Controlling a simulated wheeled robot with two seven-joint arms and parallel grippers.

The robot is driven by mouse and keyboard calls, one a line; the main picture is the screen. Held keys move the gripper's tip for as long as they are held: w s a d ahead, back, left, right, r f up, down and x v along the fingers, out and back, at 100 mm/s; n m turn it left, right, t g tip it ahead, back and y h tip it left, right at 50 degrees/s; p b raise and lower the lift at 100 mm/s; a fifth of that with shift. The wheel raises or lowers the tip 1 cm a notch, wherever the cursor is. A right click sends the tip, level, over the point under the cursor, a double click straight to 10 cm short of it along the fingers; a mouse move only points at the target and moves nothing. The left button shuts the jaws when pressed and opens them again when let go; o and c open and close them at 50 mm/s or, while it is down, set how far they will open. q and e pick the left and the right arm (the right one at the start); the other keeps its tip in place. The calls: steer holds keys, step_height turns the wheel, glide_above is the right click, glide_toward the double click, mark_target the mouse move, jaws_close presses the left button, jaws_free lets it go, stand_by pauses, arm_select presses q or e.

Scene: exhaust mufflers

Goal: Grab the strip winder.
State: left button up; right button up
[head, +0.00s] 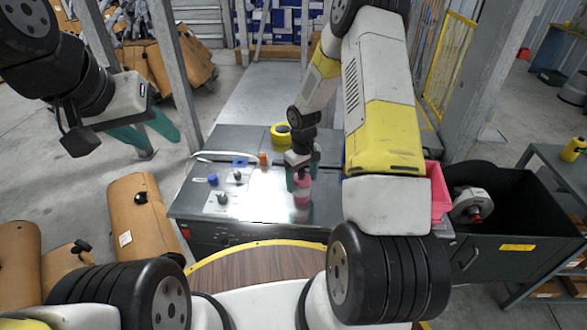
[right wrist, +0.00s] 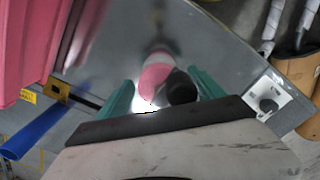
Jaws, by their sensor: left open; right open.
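A small pink, white and black object (head: 303,182) stands on the shiny metal worktop (head: 262,208), and it also shows in the right wrist view (right wrist: 156,78). I cannot tell for certain whether it is the strip winder. My right gripper (head: 303,181) is open and points down at it. In the right wrist view the object lies between the two green fingers (right wrist: 166,90), and I see no clear contact. Part of it is hidden by the fingers. My left gripper (head: 162,140) is open and empty, in the air left of the worktop.
A yellow ring (head: 281,133), an orange piece (head: 263,159) and blue and black knobs lie on the worktop. At right, a pink bin (head: 438,192) stands next to a dark open bin (head: 515,205) with a round grey-white device (head: 468,204). Brown boxes (head: 143,215) stand at left.

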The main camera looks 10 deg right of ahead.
steer(key=shift+c, duration=0.3)
steer(key=c, duration=1.4)
steer(key=shift+c, duration=0.5)
steer(key=shift+r, duration=0.2)
